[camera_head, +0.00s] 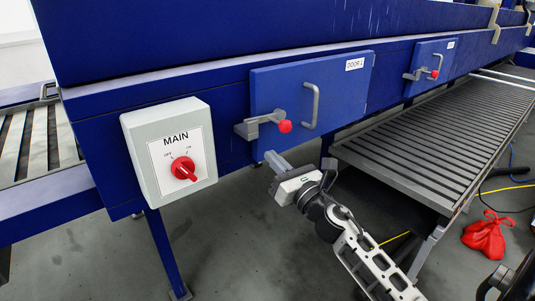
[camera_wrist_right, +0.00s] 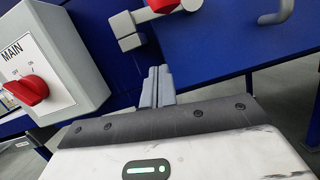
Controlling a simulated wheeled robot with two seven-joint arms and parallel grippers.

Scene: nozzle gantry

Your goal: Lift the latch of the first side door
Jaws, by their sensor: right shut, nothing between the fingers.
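The first side door (camera_head: 345,92) is a blue panel labelled DOOR 1 with a grey bar handle (camera_head: 313,105). Its grey latch (camera_head: 262,122) has a red knob (camera_head: 285,126) at its right end and lies across the door's left edge, roughly level. In the right wrist view the latch (camera_wrist_right: 128,30) is at the top, its knob (camera_wrist_right: 163,4) cut by the frame edge. My right gripper (camera_head: 270,157) is shut and empty, below the latch and apart from it. Its closed fingers (camera_wrist_right: 157,84) point up towards the latch in the wrist view. My left gripper is out of view.
A grey MAIN switch box (camera_head: 133,143) with a red rotary knob (camera_head: 184,168) sticks out left of the door. A second door (camera_head: 430,60) with its own latch is further right. A slatted conveyor (camera_head: 430,140) runs along the right. A red bag (camera_head: 486,236) lies on the floor.

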